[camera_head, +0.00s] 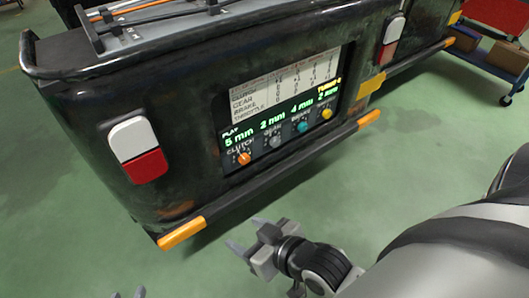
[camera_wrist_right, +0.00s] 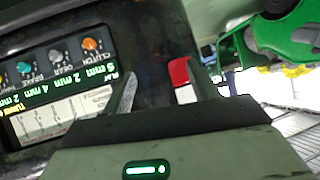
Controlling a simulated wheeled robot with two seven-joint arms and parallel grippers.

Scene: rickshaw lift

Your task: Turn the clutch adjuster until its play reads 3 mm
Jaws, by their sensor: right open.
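The clutch adjuster (camera_head: 244,159) is an orange knob at the lower left of a dark panel on the black vehicle body. It also shows in the right wrist view (camera_wrist_right: 90,44). The green play display (camera_head: 240,139) above it reads 5 mm for the clutch. My right gripper (camera_head: 246,234) is open and empty, below the panel and apart from the knob. Its two fingers also show in the right wrist view (camera_wrist_right: 160,82).
Grey (camera_head: 274,142), teal (camera_head: 301,127) and yellow (camera_head: 327,113) knobs sit in a row to the right. A white printed table (camera_head: 285,88) is above the display. An orange bumper strip (camera_head: 182,233) sticks out below. A red cart (camera_head: 497,50) stands far right. Green floor is clear.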

